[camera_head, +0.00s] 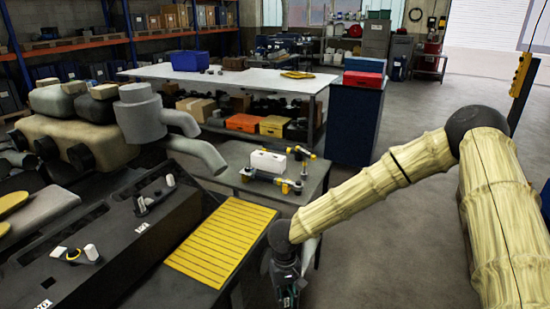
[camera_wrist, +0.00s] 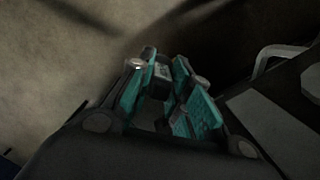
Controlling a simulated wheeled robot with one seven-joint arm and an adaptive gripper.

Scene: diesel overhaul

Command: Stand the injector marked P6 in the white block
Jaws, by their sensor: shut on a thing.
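The white block (camera_head: 267,162) sits on a grey side table. Injector-like parts with yellow and black ends (camera_head: 287,186) lie in front of it, and another (camera_head: 301,153) is at its right end. Their markings are too small to read. My gripper (camera_head: 286,296) is low at the bottom of the head view, right of the yellow slatted mat, away from the block. In the wrist view its teal-padded fingers (camera_wrist: 169,98) are shut on a small dark grey piece (camera_wrist: 162,73) with a pale mark. Most of this piece is hidden, and I cannot read P6 on it.
The dark engine bench (camera_head: 120,245) on the left carries parts with white and black tops (camera_head: 80,254). The yellow slatted mat (camera_head: 222,238) lies at its right edge. A grey exhaust pipe (camera_head: 195,152) juts toward the side table (camera_head: 315,180). Open floor lies right.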

